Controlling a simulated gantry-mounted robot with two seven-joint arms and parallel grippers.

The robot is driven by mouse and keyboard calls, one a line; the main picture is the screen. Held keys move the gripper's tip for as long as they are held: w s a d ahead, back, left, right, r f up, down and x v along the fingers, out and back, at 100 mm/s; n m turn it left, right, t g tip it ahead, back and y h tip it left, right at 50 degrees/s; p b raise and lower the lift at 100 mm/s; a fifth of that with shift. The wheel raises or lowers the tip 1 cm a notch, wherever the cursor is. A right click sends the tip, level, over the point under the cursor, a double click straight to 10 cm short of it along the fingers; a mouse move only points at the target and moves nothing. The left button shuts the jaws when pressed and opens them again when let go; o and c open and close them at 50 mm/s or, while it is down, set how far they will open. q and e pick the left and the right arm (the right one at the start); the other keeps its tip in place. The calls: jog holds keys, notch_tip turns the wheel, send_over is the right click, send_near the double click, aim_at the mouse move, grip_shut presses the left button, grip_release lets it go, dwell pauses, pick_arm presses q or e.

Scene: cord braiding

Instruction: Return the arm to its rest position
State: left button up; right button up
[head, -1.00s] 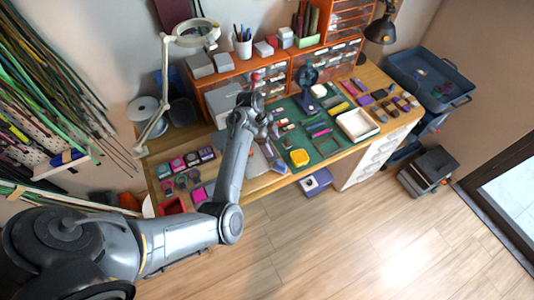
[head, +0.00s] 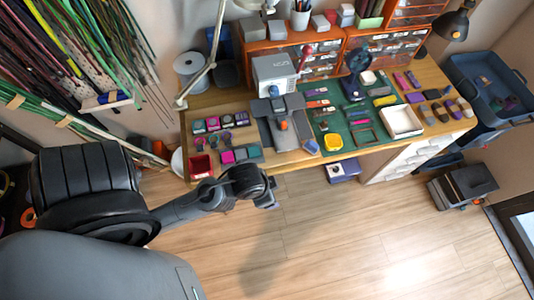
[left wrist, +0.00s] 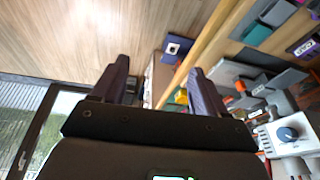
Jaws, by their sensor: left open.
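My left gripper (head: 268,196) hangs in front of the workbench's front edge, over the wooden floor, in the head view. In the left wrist view its two dark fingers (left wrist: 158,82) stand wide apart with nothing between them. The workbench (head: 290,162) runs along the wall with tools and cord parts on it. A grey machine (head: 273,75) with a dark stand (head: 283,122) in front of it is on the bench; its dial also shows at the right of the left wrist view (left wrist: 287,133). My right gripper is not in view.
A green mat (head: 345,138) with small parts, a yellow dish (head: 333,142) and a white tray (head: 402,121) lie on the bench. A red box (head: 201,166) sits near its left front edge. A blue-white box (head: 342,170) is on the floor below. Open floor (head: 340,240) lies in front.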

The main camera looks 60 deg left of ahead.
pick_arm(q)
jog(key=shift+s+d+r, duration=0.25)
jog(key=shift+s+d, duration=0.2)
jog(key=shift+d, duration=0.05)
